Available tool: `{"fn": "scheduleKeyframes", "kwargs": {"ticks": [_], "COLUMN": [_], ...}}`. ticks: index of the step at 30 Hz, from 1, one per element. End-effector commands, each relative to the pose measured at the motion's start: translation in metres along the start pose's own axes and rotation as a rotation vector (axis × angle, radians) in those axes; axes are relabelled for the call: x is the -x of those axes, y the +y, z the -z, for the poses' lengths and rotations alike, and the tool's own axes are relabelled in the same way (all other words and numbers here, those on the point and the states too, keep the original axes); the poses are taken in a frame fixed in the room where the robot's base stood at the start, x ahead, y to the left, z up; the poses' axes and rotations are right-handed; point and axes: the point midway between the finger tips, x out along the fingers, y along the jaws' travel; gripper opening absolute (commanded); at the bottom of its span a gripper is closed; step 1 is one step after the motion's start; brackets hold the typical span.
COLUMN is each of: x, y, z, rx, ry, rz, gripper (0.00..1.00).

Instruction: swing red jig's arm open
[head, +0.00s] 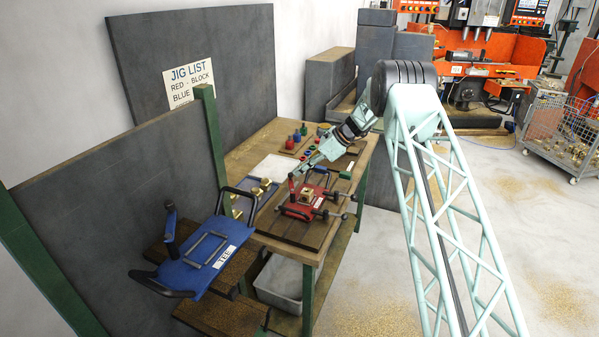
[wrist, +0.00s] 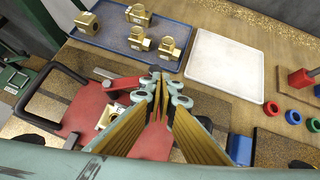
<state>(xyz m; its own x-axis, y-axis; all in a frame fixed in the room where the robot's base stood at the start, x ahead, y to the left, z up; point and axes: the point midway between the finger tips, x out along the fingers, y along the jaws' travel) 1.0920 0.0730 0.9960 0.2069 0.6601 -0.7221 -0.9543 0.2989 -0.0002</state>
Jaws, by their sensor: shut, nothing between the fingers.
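The red jig (head: 300,211) sits on a dark board at the near end of the wooden table, with black handles and a brass block (head: 308,193) on it. In the wrist view its red base (wrist: 85,108) lies left of and below my fingers, with the brass block (wrist: 110,116) in it. A red bar, which looks like the jig's arm (wrist: 121,83), runs toward my fingertips. My gripper (head: 295,175) is shut and empty, low over the jig; its fingertips (wrist: 160,82) are beside the bar's right end. I cannot tell whether they touch it.
A blue tray (wrist: 92,41) of brass fittings and a white tray (wrist: 226,68) lie behind the jig. Red, blue and green rings (wrist: 292,117) are to the right. A blue jig (head: 203,263) stands left of the table. A grey bin (head: 281,282) is below.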

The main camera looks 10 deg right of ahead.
Motion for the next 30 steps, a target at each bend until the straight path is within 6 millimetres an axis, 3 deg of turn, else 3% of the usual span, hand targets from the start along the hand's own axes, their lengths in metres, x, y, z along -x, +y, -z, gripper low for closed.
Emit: {"fn": "scheduleKeyframes", "kwargs": {"ticks": [17,21,30], "x": [0.015,0.025,0.069], "y": [-0.002,-0.002,-0.010], "z": [0.013,0.023,0.021], "rx": [0.000,0.003,0.004], "ry": [0.000,0.000,0.000], "rz": [-0.001,-0.003,-0.001], "gripper": [0.00,0.00,0.00]}}
